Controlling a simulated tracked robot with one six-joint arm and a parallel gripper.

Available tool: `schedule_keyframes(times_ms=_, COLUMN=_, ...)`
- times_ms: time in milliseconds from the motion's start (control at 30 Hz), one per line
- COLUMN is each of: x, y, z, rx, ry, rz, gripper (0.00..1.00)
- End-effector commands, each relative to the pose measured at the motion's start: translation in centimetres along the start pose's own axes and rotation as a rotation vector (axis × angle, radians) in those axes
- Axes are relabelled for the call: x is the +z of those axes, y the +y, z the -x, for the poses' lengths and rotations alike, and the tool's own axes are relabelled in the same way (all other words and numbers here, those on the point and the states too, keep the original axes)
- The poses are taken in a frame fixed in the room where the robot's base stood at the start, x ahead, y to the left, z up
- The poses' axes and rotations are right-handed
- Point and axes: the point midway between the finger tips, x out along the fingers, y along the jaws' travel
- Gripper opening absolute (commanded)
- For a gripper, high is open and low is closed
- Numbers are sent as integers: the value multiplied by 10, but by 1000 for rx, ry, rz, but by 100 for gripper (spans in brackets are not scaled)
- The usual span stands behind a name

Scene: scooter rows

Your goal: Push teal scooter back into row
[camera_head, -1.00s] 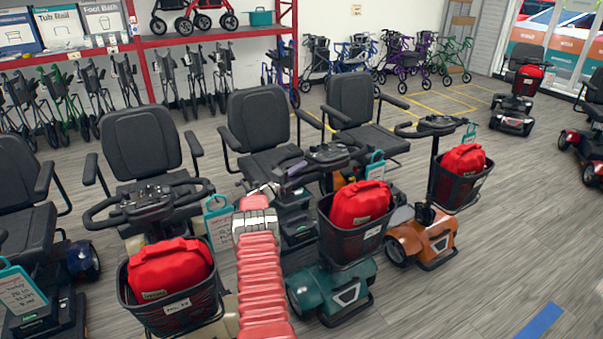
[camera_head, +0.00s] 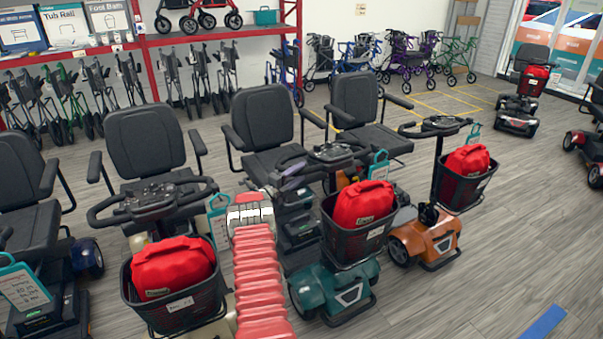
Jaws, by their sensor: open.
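The teal scooter (camera_head: 318,290) stands in the row between a cream scooter on its left and an orange scooter on its right. Its black front basket holds a red bag (camera_head: 362,204), and its black seat (camera_head: 263,118) and tiller (camera_head: 330,152) show behind. My red ribbed arm reaches up from the bottom edge, left of the teal scooter's basket. My gripper (camera_head: 250,200) is at the arm's far end, near the teal scooter's left side and below its seat. Its fingertips are hard to make out, and I cannot tell whether it touches the scooter.
The cream scooter (camera_head: 140,222) with a red bag stands close left of my arm. The orange scooter (camera_head: 425,238) stands close right of the teal one. Open floor (camera_head: 500,230) lies to the right, with a blue tape strip (camera_head: 542,322). Red shelving and walkers line the back.

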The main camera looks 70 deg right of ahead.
Motion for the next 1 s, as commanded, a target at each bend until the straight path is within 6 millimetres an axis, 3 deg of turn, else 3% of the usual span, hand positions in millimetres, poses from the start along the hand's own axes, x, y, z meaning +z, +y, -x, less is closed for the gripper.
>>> schedule_keyframes(times_ms=400, x=1, y=1, z=43, rx=2, ry=-2, rz=1, gripper=42)
schedule_keyframes(times_ms=1000, x=1, y=2, z=46, rx=1, ry=-1, rz=0, gripper=42)
